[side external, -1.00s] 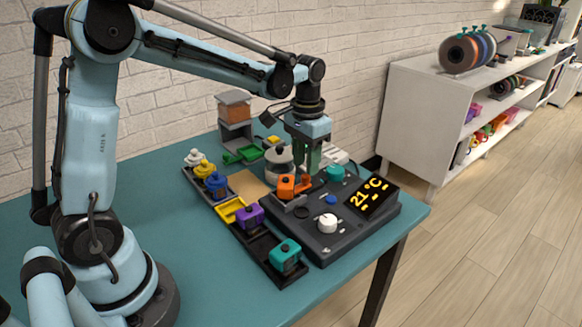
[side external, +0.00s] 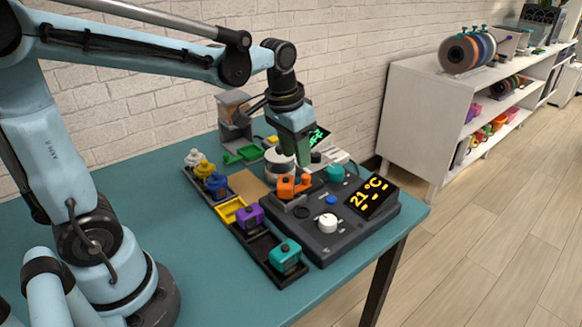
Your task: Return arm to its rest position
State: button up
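My gripper (side external: 302,161) is tilted, fingertips down and slightly right, in front of the back part of the dark control console. In the picture its tips end just above the orange block-like part (side external: 288,187) on the console. Whether they touch anything, and whether the fingers are apart, is too small to tell. No held object can be made out. My arm reaches in from the upper left, over the teal table (side external: 215,285).
The console (side external: 330,245) has a white knob, teal knob and display reading 21 °C. A dark tray (side external: 262,250) holds purple and teal blocks.

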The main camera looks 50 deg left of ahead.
jog(key=s+d+t, duration=0.2)
jog(key=s+t, duration=0.2)
jog(key=s, duration=0.4)
jog(key=shift+s+d+f+t, duration=0.2)
jog(key=shift+f+t, duration=0.15)
jog(key=shift+t, duration=0.05)
dwell(0.6)
